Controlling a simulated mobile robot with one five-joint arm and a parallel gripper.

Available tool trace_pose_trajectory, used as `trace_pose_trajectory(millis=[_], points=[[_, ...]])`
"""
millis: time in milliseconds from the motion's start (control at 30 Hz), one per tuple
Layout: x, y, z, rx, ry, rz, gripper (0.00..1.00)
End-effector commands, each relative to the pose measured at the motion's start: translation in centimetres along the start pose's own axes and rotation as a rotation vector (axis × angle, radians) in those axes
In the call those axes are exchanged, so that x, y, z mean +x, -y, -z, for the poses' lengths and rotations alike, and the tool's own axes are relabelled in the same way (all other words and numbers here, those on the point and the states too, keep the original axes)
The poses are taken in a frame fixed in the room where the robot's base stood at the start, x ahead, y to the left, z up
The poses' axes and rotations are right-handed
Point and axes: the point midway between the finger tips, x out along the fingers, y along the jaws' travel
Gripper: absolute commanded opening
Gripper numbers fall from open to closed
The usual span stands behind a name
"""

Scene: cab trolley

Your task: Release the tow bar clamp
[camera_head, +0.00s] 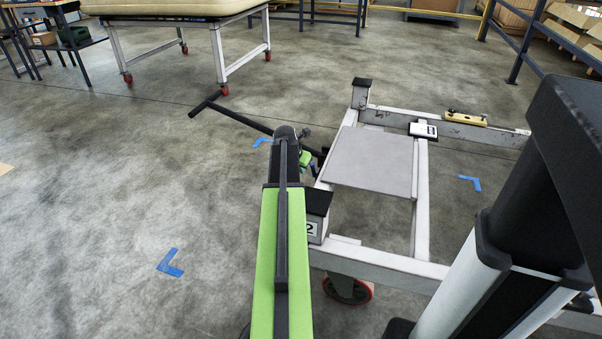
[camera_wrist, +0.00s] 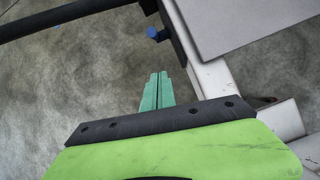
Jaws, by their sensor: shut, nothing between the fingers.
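The trolley (camera_head: 372,255) is a pale metal frame with a grey plate. The black tow bar (camera_head: 245,119) slants out from its left side, with a crossbar handle at the far end. The bar also crosses the top left of the wrist view (camera_wrist: 60,19). A blue knob (camera_wrist: 153,33) on a dark mount, apparently the clamp's, sits beside the trolley frame. Whether the clamp is tight I cannot tell. My gripper (camera_wrist: 157,76) has green fingers, shut and empty, pointing toward the knob with a gap visible in the picture. In the head view my arm partly hides the clamp area.
The trolley's grey plate (camera_head: 370,165) and corner posts are close on the right. A wheel (camera_head: 348,289) sits below the near corner. Blue floor marks (camera_head: 171,263) surround it. A padded table (camera_head: 168,9) stands behind. Floor at left is clear.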

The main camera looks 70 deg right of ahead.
Motion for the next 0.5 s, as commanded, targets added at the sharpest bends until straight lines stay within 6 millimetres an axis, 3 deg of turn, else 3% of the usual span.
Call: trace_pose_trajectory(millis=[33,333,400,500], points=[[1.9,0.0,0.3,0.001,0.0,0.0,0.0],[8.6,0.0,0.4,0.0,0.0,0.0,0.0],[7.8,-0.1,-1.9,0.002,0.0,0.001,0.0],[8.1,-0.1,-3.3,0.002,0.0,0.001,0.0]])
